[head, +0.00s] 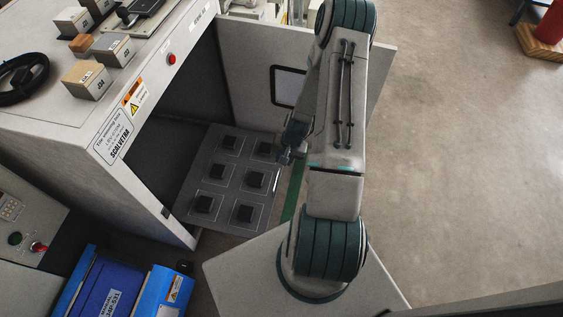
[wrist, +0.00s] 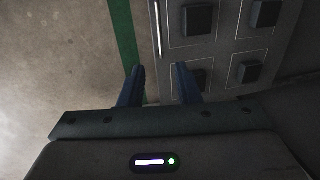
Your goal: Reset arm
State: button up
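My arm reaches up from its base in the head view and bends over near the open cabinet. My gripper (head: 288,150) shows at the arm's left side, close to the right edge of the grey tray (head: 231,145); the arm hides part of it. In the wrist view, its two dark fingers (wrist: 159,72) stand apart with nothing between them.
The tray carries several dark square blocks (head: 243,213) at the cabinet opening (head: 200,70). The open cabinet door (head: 250,60) stands behind my arm. Labelled blocks (head: 87,79) sit on the cabinet top. A blue case (head: 120,288) is at lower left.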

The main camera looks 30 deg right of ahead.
jog(key=shift+d+r, duration=0.1)
jog(key=shift+r, duration=0.55)
jog(key=a+r+n+h+p, duration=0.2)
jog(key=r+p, duration=0.6)
jog(key=r, duration=1.2)
jog(key=a+r+n+y+p, duration=0.15)
jog(key=a+r+p, duration=0.45)
jog(key=r, duration=1.4)
jog(key=s+a+r+n+p, duration=0.1)
jog(key=s+r+p, duration=0.4)
jog(key=r, duration=0.5)
jog(key=s+a+r+n+t+p, duration=0.1)
jog(key=s+r+p, duration=0.4)
jog(key=r, duration=0.6)
jog(key=s+a+r+n+h+p, duration=0.1)
jog(key=s+a+r+n+p, duration=0.1)
jog(key=r+p, duration=0.4)
notch_tip(320, 180, up, 4)
jog(key=s+a, duration=0.1)
jog(key=s, duration=0.1)
jog(key=shift+s+r, duration=0.25)
jog(key=shift+s, duration=0.15)
